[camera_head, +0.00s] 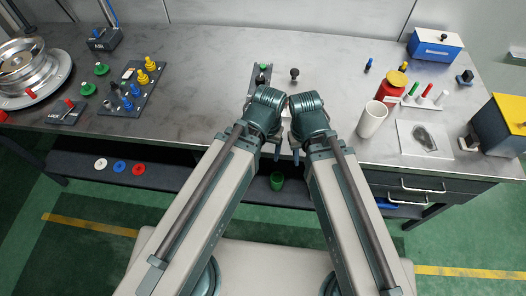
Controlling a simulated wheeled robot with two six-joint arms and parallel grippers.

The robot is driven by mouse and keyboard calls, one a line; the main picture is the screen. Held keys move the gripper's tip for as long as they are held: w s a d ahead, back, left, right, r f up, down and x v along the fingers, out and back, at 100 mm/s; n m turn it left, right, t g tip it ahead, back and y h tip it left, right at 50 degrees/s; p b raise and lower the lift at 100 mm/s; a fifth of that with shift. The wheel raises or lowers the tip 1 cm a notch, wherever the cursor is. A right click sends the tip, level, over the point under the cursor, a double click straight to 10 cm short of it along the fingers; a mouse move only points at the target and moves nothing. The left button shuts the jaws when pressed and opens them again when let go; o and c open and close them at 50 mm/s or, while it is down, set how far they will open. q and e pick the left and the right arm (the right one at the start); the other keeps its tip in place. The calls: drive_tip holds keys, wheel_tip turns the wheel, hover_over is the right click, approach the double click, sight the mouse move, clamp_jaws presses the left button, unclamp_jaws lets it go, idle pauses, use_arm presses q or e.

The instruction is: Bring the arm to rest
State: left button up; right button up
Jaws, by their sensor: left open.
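My two arms come in from the bottom and run up to the front middle of the workbench (200,75). Both are bent at teal joints that sit close side by side. Below the left joint, the tip of my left gripper (277,152) points down near the bench's front edge. The tip of my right gripper (296,156) points down just beside it. Both are small and mostly hidden by the arms. I see nothing held in the left one. I cannot tell the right jaws' state.
A dark plate (259,84) with a green peg and a black knob (294,73) stand behind my arms. A white cup (372,119) and red jar (391,87) are to the right. A peg board (117,101) and metal wheel (28,68) are to the left.

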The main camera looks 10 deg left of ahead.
use_arm(q)
drive_tip(key=shift+s+a+m+y, duration=0.4)
drive_tip(key=shift+m+y, duration=0.1)
drive_tip(key=shift+m, duration=0.3)
idle(0.8)
